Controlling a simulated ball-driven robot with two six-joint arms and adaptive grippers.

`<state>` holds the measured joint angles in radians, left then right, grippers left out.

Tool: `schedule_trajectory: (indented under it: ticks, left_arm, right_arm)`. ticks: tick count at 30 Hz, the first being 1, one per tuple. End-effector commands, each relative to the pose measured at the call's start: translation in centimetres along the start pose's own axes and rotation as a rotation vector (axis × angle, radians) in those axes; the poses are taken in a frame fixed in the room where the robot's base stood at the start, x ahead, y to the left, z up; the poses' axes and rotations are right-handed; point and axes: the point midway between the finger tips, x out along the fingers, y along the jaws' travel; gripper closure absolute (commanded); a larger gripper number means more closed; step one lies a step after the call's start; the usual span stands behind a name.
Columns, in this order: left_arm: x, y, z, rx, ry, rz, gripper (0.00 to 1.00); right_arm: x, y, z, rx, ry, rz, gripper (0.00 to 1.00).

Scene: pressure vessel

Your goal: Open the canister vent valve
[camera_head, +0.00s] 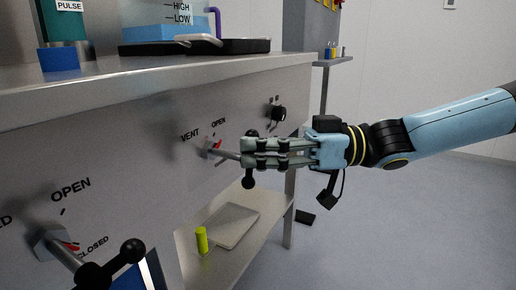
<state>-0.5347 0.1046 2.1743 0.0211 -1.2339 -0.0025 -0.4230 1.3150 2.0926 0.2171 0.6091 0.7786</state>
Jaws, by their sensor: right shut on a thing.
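The vent valve (213,147) is on the grey panel below the VENT and OPEN labels. Its lever (230,156) sticks out to the right from a small hub, and a red mark shows by the hub. My right gripper (246,153) comes in from the right and is shut on the lever near its outer end. A dark ball end of the lever shows beside the fingers. The fingers hide part of the lever. My left gripper is not in view.
A second valve (50,243) with a black-ended lever is at the lower left, by OPEN and CLOSED labels. A black knob (278,113) is on the panel beyond the vent valve. A lower shelf holds a yellow-green cylinder (201,240) and a flat tray (237,212). Open floor lies right.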

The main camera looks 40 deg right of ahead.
Motion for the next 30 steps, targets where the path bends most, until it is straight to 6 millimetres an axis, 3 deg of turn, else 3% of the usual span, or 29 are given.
schedule_trajectory:
  ticks: [26,27,30]
  left_arm:
    - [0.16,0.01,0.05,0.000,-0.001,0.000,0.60]
    - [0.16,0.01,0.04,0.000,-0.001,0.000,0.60]
    - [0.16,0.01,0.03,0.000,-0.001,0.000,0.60]
  right_arm:
    - [-0.14,-0.05,0.72,0.003,-0.015,0.003,1.00]
    - [-0.14,-0.05,0.73,0.003,-0.015,0.003,0.85]
    - [-0.15,-0.01,0.73,0.003,-0.015,0.004,0.72]
